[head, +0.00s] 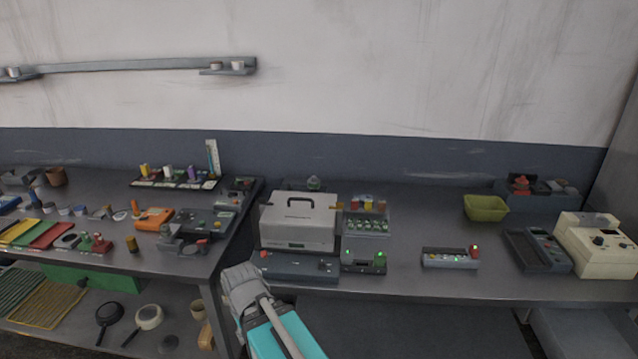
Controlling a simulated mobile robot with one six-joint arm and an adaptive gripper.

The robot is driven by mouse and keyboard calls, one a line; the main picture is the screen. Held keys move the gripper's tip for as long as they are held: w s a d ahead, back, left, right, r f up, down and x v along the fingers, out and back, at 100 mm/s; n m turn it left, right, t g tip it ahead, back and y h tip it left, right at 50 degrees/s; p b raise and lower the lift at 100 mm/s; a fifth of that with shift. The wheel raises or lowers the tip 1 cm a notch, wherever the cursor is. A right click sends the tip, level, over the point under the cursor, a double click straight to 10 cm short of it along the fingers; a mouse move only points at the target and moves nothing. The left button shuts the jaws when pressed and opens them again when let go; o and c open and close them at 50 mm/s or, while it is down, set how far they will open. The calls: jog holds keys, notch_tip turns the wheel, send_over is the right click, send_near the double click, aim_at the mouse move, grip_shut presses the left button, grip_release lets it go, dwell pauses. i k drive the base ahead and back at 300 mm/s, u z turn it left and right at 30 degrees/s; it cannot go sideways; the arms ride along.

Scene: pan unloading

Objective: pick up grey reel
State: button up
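I cannot single out a grey reel for sure. A small grey round piece (67,241) lies on the left bench beside a red tray, and it may be the reel. Another grey round thing (168,344) sits on the lower shelf, too small to make out. My gripper (240,282) is at the lower middle, in front of the gap between the benches and apart from both pieces. Its fingers are not clear, so I cannot see whether it is open or holds anything.
The left bench (205,262) is crowded with small parts and an orange device (154,218). A grey case (298,222) stands on the right bench, with a green bin (486,207) farther right. Pans (109,317) lie on the lower shelf. Part of the right bench's front is clear.

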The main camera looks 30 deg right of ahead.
aim_at(313, 182)
jog(key=z, duration=0.1)
jog(key=k, duration=1.5)
jog(key=z, duration=0.55)
jog(key=i, duration=1.35)
